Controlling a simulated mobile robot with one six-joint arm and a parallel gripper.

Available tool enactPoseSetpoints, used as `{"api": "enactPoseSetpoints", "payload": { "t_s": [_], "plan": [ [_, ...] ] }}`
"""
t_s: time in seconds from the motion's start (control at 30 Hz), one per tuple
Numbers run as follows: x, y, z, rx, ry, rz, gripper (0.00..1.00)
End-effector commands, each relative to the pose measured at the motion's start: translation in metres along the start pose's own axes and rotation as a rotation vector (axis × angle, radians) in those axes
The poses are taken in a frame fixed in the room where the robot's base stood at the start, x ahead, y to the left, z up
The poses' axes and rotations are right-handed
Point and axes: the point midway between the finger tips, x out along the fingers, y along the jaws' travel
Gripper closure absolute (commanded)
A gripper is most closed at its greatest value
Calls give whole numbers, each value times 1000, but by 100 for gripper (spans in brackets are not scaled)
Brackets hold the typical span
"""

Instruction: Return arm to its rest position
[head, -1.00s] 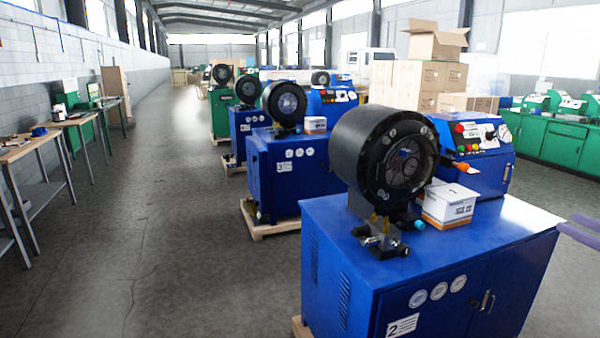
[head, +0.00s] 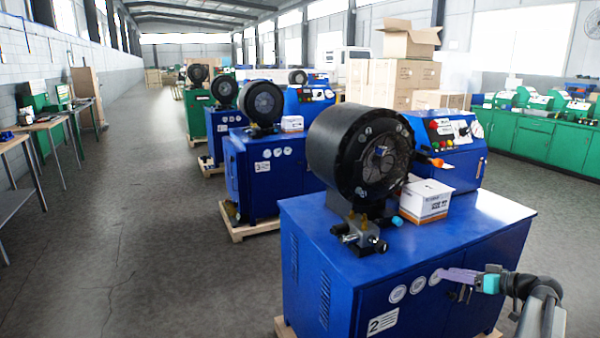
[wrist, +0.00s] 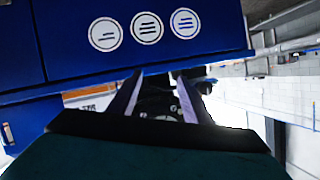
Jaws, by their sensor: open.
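My gripper (head: 446,275) with its purple fingers is at the lower right of the head view, in front of the blue cabinet (head: 352,270) of the crimper marked 2. The fingers are open, and I see nothing between them. In the wrist view, the two fingers (wrist: 158,88) stand apart below the cabinet's three round labels (wrist: 146,28). My arm bends down out of view at the bottom right. The crimper's black round head (head: 330,150) stands on the cabinet. Whether the fingers touch the cabinet front, I cannot tell.
A white box (head: 427,204) and a metal fitting block (head: 359,236) sit on the cabinet top. A control box (head: 462,165) stands behind. More crimpers (head: 262,165) line up further back. The aisle floor (head: 130,200) on the left is free. Green benches (head: 545,140) stand at right.

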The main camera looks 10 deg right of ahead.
Motion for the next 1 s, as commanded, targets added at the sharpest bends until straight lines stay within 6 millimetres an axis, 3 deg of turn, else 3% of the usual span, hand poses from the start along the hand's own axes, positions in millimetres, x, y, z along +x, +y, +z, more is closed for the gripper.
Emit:
{"api": "enactPoseSetpoints", "payload": {
  "t_s": [0.03,0.2,0.5,0.8,1.0],
  "plan": [
    [20,-9,19,30,-38,-14,55],
    [74,-35,80,134,-170,-42,55],
    [149,-95,196,290,-430,-61,55],
    [191,-168,320,400,-719,-32,55],
    [198,-217,401,438,-915,17,55]
  ]
}}
